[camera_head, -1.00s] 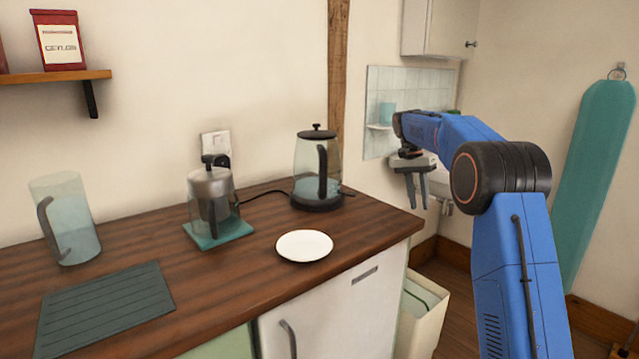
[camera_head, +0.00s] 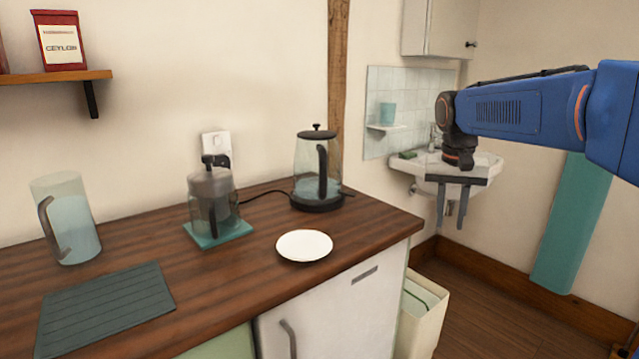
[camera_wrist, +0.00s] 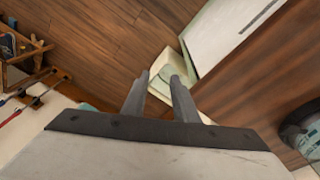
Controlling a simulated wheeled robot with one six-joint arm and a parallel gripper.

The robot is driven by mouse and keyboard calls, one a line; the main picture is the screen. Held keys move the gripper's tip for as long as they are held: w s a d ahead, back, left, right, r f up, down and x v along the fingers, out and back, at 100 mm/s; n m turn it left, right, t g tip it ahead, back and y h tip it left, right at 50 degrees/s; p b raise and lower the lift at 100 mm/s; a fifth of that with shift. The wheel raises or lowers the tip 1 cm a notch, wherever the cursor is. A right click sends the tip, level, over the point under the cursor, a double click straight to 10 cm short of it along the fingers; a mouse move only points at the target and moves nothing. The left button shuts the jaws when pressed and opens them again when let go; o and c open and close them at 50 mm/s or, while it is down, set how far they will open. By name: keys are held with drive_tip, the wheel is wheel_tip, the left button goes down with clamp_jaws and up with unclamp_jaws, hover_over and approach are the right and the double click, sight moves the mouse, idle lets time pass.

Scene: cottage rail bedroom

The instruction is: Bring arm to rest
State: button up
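My gripper (camera_head: 450,222) hangs with its fingers pointing down, to the right of the worktop's end and in front of the sink. In the head view the two fingers stand apart with nothing between them. In the wrist view my gripper (camera_wrist: 158,75) also shows its two fingers apart and empty, above the floor and the bin. My blue arm reaches in from the right edge of the head view.
A dark wooden worktop (camera_head: 215,290) bears a kettle (camera_head: 308,178), a press on a teal mat (camera_head: 218,238), a white saucer (camera_head: 304,245), and a jug (camera_head: 72,225). A bin (camera_head: 420,315) stands by its end. A sink (camera_head: 480,170) is behind my gripper. Floor at right is clear.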

drive_tip(key=s+f+n+t, duration=0.1)
drive_tip(key=s+f, duration=0.3)
drive_tip(key=s, duration=0.6)
drive_tip(key=s+a+f+n+t, duration=0.1)
drive_tip(key=s+f+n, duration=0.1)
drive_tip(key=s+f, duration=0.3)
drive_tip(key=s+a+f+n+t+y, duration=0.1)
drive_tip(key=s+f, duration=0.4)
drive_tip(key=s, duration=0.9)
drive_tip(key=shift+s+f+t, duration=0.2)
drive_tip(key=shift+s+t, duration=0.15)
drive_tip(key=shift+t, duration=0.05)
drive_tip(key=shift+d, duration=0.1)
